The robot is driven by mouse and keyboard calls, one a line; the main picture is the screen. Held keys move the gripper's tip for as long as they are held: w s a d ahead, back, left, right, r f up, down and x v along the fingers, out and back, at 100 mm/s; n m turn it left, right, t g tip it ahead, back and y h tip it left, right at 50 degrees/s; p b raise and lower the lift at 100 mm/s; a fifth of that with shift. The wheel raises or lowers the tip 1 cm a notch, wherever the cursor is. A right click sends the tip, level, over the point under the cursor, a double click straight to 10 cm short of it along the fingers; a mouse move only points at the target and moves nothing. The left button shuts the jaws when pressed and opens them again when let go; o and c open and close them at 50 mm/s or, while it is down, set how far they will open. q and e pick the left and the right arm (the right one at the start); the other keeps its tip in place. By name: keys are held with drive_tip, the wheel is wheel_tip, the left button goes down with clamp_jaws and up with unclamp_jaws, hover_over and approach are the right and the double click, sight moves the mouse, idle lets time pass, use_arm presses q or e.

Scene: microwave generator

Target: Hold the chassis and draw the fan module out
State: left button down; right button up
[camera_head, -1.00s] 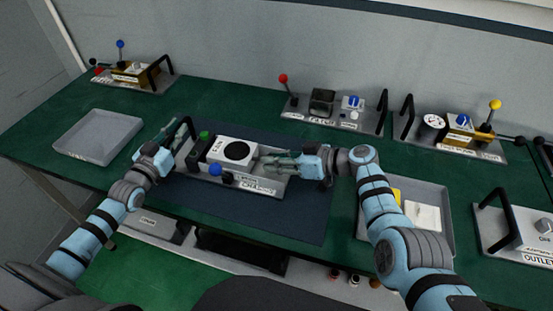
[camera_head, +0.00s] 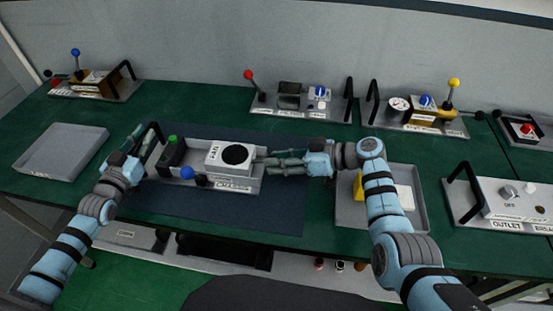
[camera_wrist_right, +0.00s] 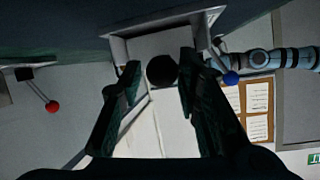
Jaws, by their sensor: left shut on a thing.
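The chassis (camera_head: 180,187) is a long grey tray on the dark mat, with a black end handle, a green-topped part and a blue knob (camera_head: 187,172). My left gripper (camera_head: 143,146) is shut at the chassis's left end, by the handle; its fingertips are partly hidden. The fan module (camera_head: 214,158) is a white box with a round black fan, at the chassis's right part, with a gap to the green-topped part. My right gripper (camera_head: 262,160) is at the module's right end. In the right wrist view, its fingers (camera_wrist_right: 161,65) stand apart on either side of the module; exact contact is unclear.
A grey tray (camera_head: 60,152) lies at the left, empty. Another tray (camera_head: 348,213) with a yellow item is right of the mat, beside my right arm. Lever units (camera_head: 300,104) line the back. An outlet unit (camera_head: 510,203) stands at the right.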

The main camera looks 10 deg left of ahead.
use_arm(q)
drive_tip(key=shift+f, duration=0.3)
use_arm(e)
drive_tip(key=shift+o, duration=1.2)
drive_tip(key=shift+a, duration=0.1)
